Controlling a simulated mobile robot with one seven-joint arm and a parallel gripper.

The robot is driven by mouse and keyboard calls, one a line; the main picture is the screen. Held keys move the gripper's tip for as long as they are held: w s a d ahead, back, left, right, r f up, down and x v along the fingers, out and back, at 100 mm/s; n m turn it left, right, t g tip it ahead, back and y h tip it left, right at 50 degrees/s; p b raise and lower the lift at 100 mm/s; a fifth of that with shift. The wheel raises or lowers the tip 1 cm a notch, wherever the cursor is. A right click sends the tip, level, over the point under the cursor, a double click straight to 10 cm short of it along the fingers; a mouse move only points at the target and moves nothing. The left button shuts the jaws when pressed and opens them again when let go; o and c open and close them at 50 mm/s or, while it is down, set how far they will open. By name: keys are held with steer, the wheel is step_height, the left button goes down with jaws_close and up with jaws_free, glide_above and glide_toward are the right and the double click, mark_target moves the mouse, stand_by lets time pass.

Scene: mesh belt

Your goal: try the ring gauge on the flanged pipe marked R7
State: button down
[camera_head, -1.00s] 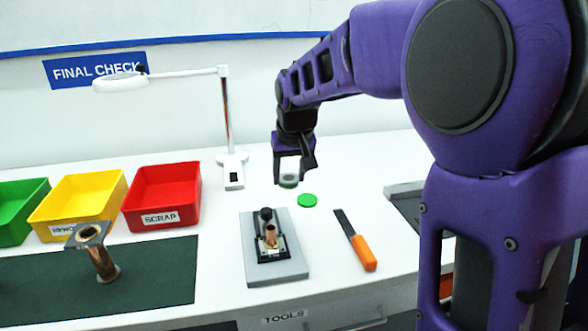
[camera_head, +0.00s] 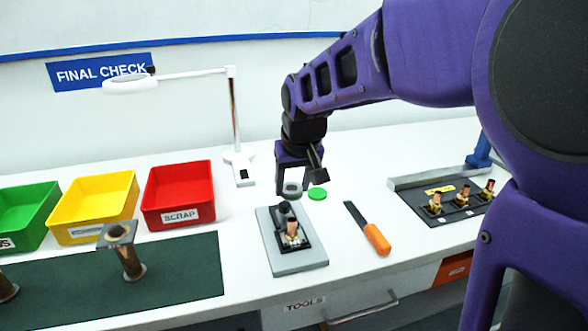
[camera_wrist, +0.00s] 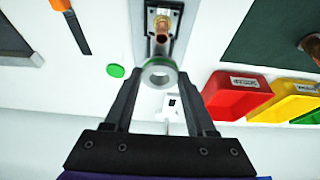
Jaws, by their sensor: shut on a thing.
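My gripper (camera_head: 292,188) is shut on a grey ring gauge (camera_wrist: 159,76) with a green edge, held between both fingertips. The ring also shows in the head view (camera_head: 292,190), above the white bench. A flanged pipe (camera_head: 130,262) stands on the dark green mat, its square flange uppermost, well to the left of my gripper. A second pipe (camera_head: 7,289) is cut off at the left edge. I cannot read R7 on either pipe. A copper fitting (camera_head: 292,234) sits in a clamp on a grey plate (camera_head: 290,267), just in front of my gripper.
A green disc (camera_head: 317,194) lies right of the ring. Red (camera_head: 180,194), yellow (camera_head: 92,207) and green (camera_head: 27,215) bins line the back left, near a lamp (camera_head: 238,165). An orange-handled tool (camera_head: 376,239) and a black panel with fittings (camera_head: 445,213) are at right.

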mark_target(293, 221)
stand_by(0.3)
steer(key=shift+f+b, duration=2.15)
steer(key=shift+f, duration=0.75)
steer(key=shift+f+b, duration=1.25)
steer(key=shift+f, duration=0.6)
steer(key=shift+r, duration=0.15)
steer(key=shift+r+p, duration=1.3)
steer(key=shift+r, duration=0.2)
steer(key=shift+r, duration=0.25)
steer(key=shift+r+p, duration=2.4)
steer(key=shift+r, duration=0.5)
